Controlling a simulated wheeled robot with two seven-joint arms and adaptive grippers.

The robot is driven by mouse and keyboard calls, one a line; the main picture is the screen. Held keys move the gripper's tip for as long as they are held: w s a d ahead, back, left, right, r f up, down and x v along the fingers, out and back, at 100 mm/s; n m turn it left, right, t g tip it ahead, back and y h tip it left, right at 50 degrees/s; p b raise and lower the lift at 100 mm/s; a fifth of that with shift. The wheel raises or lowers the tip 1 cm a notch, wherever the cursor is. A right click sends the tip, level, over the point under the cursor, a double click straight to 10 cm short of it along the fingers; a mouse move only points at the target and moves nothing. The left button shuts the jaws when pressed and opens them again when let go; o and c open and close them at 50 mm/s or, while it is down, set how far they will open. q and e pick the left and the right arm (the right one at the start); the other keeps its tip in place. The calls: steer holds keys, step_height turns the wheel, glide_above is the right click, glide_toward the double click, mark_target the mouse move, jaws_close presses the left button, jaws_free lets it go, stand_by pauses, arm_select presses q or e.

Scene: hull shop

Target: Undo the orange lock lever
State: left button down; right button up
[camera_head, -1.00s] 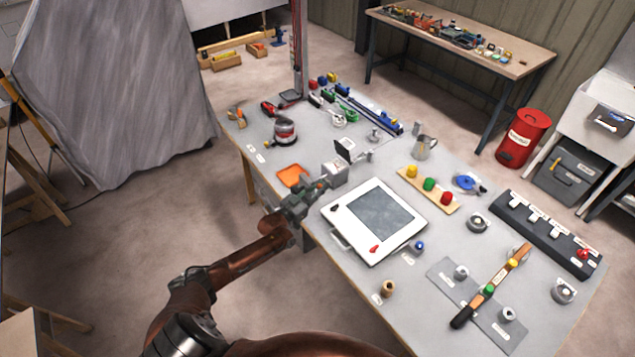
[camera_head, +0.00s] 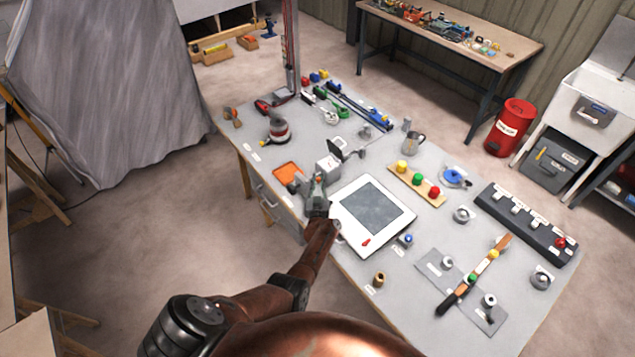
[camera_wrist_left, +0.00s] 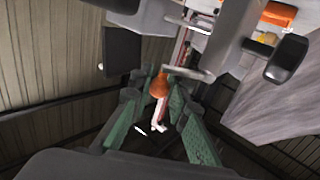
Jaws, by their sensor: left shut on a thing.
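My left gripper (camera_head: 306,183) is at the table's near left edge, between the orange tray (camera_head: 287,171) and the white framed panel (camera_head: 345,238), just in front of the small grey box with a raised lid (camera_head: 328,166). In the left wrist view, its green fingers (camera_wrist_left: 158,86) are closed around a rounded orange piece, which looks like the orange lock lever (camera_wrist_left: 160,86). A grey bar (camera_wrist_left: 190,73) runs beside that piece. In the head view the gripper hides the lever, so its angle cannot be told there. My right gripper is not in view.
A red lever (camera_head: 366,243) sits on the panel's near edge. A sander-like tool (camera_head: 277,130) stands at the back left. A board with coloured knobs (camera_head: 417,182) and a black strip (camera_head: 525,222) lie to the right.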

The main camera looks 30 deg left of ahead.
arm_select(q)
steer(key=shift+w+n+g+y, duration=0.3)
steer(key=shift+w+n+y, duration=0.1)
steer(key=shift+y, duration=0.2)
steer(key=shift+r, duration=0.1)
steer(key=c, duration=1.9)
jaws_free()
steer(key=shift+o, duration=0.4)
steer(key=shift+d+r, duration=0.1)
steer(key=shift+r, duration=0.65)
step_height(320, 180, up, 8)
steer(key=shift+r, duration=0.2)
steer(key=shift+s+a, duration=0.1)
steer(key=shift+a, duration=0.15)
